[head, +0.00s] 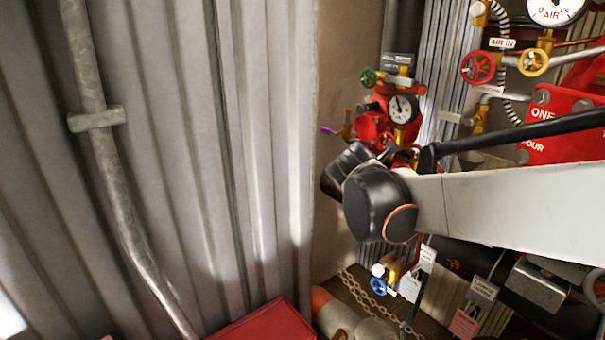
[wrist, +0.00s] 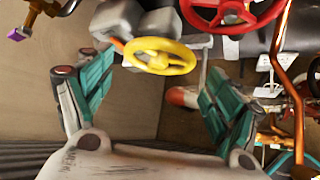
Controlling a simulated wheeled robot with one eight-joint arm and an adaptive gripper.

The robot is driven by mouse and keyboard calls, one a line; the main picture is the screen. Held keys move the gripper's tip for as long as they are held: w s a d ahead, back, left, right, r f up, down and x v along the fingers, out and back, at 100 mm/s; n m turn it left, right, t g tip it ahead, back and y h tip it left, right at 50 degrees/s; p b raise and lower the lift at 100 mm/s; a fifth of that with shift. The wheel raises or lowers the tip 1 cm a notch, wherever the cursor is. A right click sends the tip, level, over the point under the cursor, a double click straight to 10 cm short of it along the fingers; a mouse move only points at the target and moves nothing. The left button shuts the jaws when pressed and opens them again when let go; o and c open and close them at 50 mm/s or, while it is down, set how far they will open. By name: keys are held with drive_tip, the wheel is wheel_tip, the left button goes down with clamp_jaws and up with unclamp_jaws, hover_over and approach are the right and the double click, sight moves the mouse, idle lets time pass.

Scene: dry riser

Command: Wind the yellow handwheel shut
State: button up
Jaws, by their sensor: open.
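A yellow handwheel (wrist: 158,56) with spokes shows at the top middle of the wrist view, in front of a grey block-like body. My gripper (wrist: 157,72) is open, with a teal-padded finger on each side. The wheel appears between the fingertips at their far end. I cannot tell its depth from them, and I see no clear contact. In the head view my arm hides this spot and the gripper.
A red handwheel (wrist: 230,12) is close, up and right of the yellow one. An orange pipe (wrist: 290,70) and tagged fittings crowd the right. A purple-tipped lever (wrist: 17,33) is at upper left. A gauge (head: 403,108) and blue wheel (head: 378,286) are near my arm. Corrugated wall (head: 200,150) fills the left.

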drive_tip(key=shift+x, duration=2.4)
drive_tip(key=shift+a, duration=0.1)
drive_tip(key=c, duration=0.8)
